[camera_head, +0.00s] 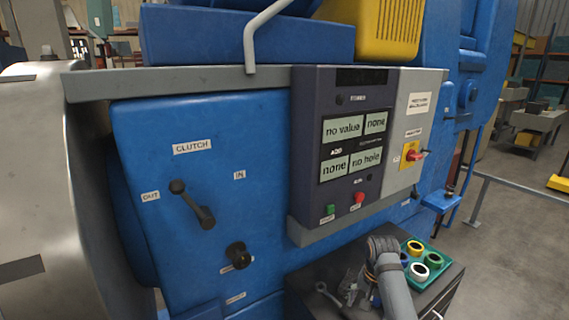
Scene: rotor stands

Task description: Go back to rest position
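One of my arms rises from the bottom edge right of centre, and I take it for the right one. Its gripper (350,288) is low over a dark cabinet top (310,283), left of the wrist. The fingers are small and dark against the dark top, so I cannot tell whether they are open or shut, or whether they hold anything. My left gripper is out of view.
A green tray (437,270) with several coloured rings sits right of my wrist on the cabinet. A blue machine (150,240) with clutch lever (193,204) and control panel (340,90) stands close behind. Open floor (520,240) and a grey rail (515,188) lie right.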

